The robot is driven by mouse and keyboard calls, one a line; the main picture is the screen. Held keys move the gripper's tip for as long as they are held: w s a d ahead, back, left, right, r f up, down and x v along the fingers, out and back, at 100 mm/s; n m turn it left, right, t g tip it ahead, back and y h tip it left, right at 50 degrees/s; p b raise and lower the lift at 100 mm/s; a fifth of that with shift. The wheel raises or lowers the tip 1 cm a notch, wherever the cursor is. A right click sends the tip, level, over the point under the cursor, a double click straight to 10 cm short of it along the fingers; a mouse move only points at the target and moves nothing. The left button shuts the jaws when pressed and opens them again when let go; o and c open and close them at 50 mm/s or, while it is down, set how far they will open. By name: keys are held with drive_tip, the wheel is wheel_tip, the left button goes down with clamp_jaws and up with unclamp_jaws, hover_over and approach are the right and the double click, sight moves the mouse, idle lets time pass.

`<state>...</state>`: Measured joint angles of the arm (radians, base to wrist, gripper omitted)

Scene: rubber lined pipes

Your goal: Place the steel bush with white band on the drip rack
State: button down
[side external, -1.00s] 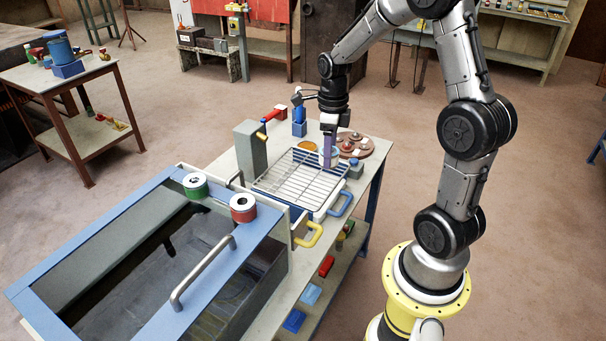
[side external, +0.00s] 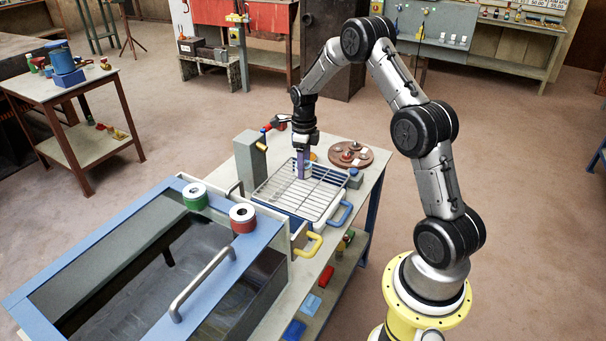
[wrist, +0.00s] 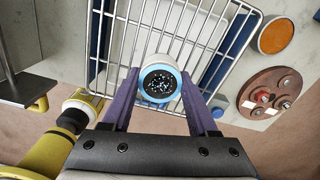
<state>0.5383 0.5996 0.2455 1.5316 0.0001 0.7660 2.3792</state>
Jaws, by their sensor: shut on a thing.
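My gripper (side external: 303,174) points down over the far part of the wire drip rack (side external: 284,193). Its purple fingers are shut on the steel bush (wrist: 160,80), which also shows between the fingertips in the wrist view (wrist: 160,90). The bush has a white side, a pale blue ring on the end facing the camera, and a dark speckled centre. In the side view the fingers mostly hide it. The rack's wires (wrist: 176,31) show behind the bush in the wrist view. I cannot tell whether the bush touches the wires.
A green-banded bush (side external: 195,195) and a red-banded bush (side external: 243,217) stand on the blue-rimmed tank (side external: 75,263). A grey post (side external: 249,160) stands left of the rack. A round brown board with small parts (side external: 351,154) lies right of it. Most of the rack is bare.

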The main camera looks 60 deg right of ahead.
drive_tip(key=shift+w+d+f, duration=0.1)
drive_tip(key=shift+w+f, duration=0.1)
drive_tip(key=shift+f, duration=1.55)
drive_tip(key=shift+f, duration=0.1)
drive_tip(key=shift+c, duration=0.9)
unclamp_jaws()
drive_tip(key=shift+f, duration=0.1)
